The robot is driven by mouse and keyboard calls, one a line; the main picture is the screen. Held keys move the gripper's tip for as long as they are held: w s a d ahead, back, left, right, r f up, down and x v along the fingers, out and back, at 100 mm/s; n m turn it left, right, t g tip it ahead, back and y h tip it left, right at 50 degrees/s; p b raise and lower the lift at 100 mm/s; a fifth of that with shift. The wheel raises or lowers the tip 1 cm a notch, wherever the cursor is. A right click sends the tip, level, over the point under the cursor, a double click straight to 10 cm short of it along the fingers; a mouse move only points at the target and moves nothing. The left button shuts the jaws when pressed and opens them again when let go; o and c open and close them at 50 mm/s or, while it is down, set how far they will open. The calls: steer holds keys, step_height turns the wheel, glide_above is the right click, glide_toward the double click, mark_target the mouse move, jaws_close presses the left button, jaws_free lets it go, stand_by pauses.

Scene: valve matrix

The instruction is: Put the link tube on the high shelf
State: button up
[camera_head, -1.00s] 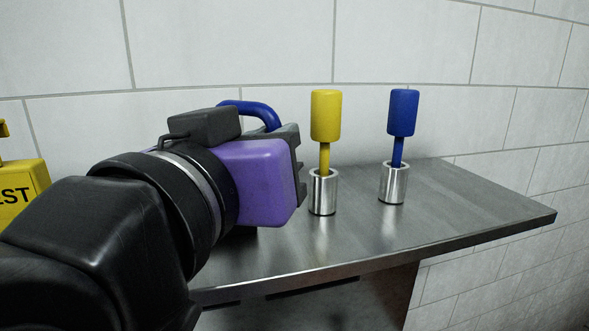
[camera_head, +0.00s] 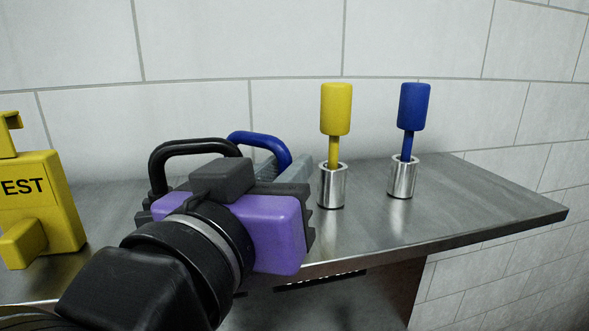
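My gripper (camera_head: 272,232), with a purple housing and dark jaw parts, is in front of the steel shelf (camera_head: 470,205). Its fingertips are hidden behind the housing, so I cannot see whether it is open or shut on anything. Just behind it stand a black U-shaped loop (camera_head: 193,147) on the left and a blue U-shaped loop (camera_head: 262,142) with a grey body (camera_head: 287,171). Their lower parts are hidden by my gripper. I cannot tell which thing is the link tube, or whether my gripper touches either loop.
A yellow plug (camera_head: 336,108) and a blue plug (camera_head: 414,106) stand upright in metal cups on the shelf. A yellow box marked "EST" (camera_head: 48,215) is at the left. A tiled wall (camera_head: 440,60) rises behind. The shelf's right end is clear.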

steer(key=shift+r, duration=0.2)
steer(key=b+v, duration=0.2)
steer(key=v, duration=1)
steer(key=shift+b, duration=0.3)
steer(key=shift+s, duration=0.1)
